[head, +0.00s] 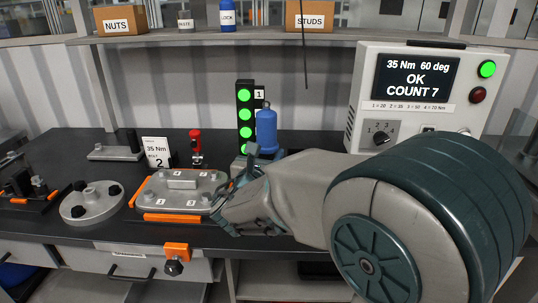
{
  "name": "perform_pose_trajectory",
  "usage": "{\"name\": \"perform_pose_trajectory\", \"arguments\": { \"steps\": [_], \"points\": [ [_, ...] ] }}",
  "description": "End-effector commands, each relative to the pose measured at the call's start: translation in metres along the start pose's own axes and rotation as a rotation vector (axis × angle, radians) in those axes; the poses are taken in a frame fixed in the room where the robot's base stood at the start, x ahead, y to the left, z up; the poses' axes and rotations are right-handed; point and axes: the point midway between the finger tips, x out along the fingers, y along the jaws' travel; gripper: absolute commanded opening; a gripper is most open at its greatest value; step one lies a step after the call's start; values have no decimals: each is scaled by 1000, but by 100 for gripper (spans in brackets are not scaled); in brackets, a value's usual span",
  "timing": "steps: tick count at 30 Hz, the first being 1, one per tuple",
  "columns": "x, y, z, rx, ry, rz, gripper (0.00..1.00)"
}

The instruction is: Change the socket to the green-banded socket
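My gripper (229,198) is at the right end of the grey drive-unit plate, low over the bench. Its fingers are small and partly hidden by its own body, so I cannot tell whether it is open or what it holds. A blue cylindrical tool body (266,130) stands upright just behind my gripper; its lower part is hidden by my arm. A black holder with dark socket-like pieces (22,184) sits at the far left. I cannot make out a green band on any socket.
The grey plate (160,203) with numbered spots lies on orange supports. A round grey flange (90,205) lies left of it. The controller (416,95) reads "OK COUNT 7".

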Motion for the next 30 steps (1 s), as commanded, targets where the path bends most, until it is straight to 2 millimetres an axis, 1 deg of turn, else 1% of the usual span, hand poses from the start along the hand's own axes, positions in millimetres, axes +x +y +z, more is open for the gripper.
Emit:
{"name": "perform_pose_trajectory", "arguments": {
  "steps": [3, 21, 26, 30],
  "points": [
    [0, 0, 9, 2, -3, 0, 0],
    [0, 0, 37, 4, -7, -1, 0],
    [0, 0, 44, 4, -7, -1, 0],
    [0, 0, 45, 4, -7, -1, 0]
  ]
}}
